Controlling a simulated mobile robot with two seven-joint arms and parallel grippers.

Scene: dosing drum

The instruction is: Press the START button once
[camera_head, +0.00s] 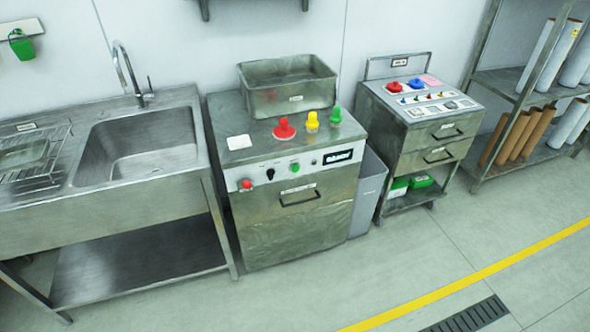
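A steel cabinet (283,217) with a pale control strip stands in the middle of the camera_head view. On its strip are a red button (247,184), a black knob (270,174), a green button (295,167) and a dark display (338,157). The labels are too small to read, so I cannot tell for sure which one is START. On the cabinet top stand a red item (284,131), a yellow item (312,122) and a green item (335,116). Neither of my grippers shows in this view.
A steel bin (289,97) sits at the back of the cabinet top. A sink table (137,143) stands left, and a grey waste bin (368,192) and a trolley (422,130) stand right. A shelf with rolls (519,137) is far right. The floor (380,275) in front is clear.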

